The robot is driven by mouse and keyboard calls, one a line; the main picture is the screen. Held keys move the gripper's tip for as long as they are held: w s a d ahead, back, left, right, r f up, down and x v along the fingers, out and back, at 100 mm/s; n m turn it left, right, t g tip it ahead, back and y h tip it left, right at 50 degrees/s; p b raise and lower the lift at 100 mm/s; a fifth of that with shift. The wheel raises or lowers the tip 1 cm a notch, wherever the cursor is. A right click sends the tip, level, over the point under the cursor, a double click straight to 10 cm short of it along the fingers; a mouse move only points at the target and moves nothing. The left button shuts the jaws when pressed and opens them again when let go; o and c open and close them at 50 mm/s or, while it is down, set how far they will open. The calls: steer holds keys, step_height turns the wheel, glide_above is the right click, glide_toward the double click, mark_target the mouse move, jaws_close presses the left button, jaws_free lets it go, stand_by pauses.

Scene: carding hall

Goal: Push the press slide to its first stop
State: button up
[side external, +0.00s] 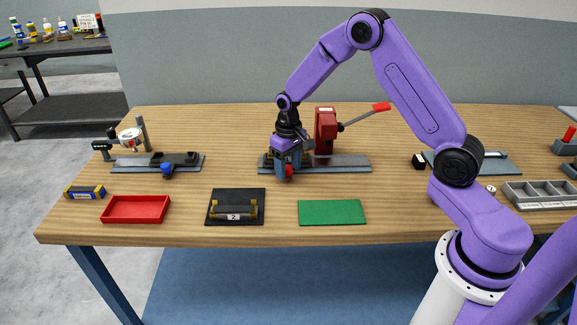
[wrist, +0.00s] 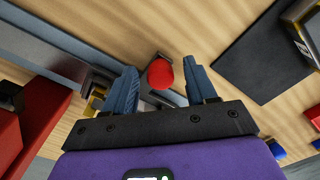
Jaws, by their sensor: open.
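The press is a red frame (side external: 326,130) with a lever ending in a red handle (side external: 381,106), standing behind a long grey metal rail (side external: 345,162). A red knob (side external: 289,171), seemingly on the press slide, is at the rail's left part. My gripper (side external: 283,173) is down at the knob and hides most of the slide. In the wrist view my gripper's (wrist: 160,68) two blue-grey fingers stand apart. The red knob (wrist: 160,74) shows between them, with gaps on both sides. I cannot tell how far along the rail the slide sits.
In front lie a red tray (side external: 136,198), a black mat (side external: 220,194) bearing a block marked 2 (side external: 233,212), and a green mat (side external: 331,212). A dial gauge fixture (side external: 130,140) stands left. A grey compartment tray (side external: 540,195) is at right. The wood behind the press is clear.

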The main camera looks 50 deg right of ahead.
steer(key=shift+f, duration=0.15)
steer(key=shift+c, duration=0.3)
jaws_close()
steer(key=shift+s+d, duration=2.5)
steer(key=shift+o, duration=0.3)
jaws_free()
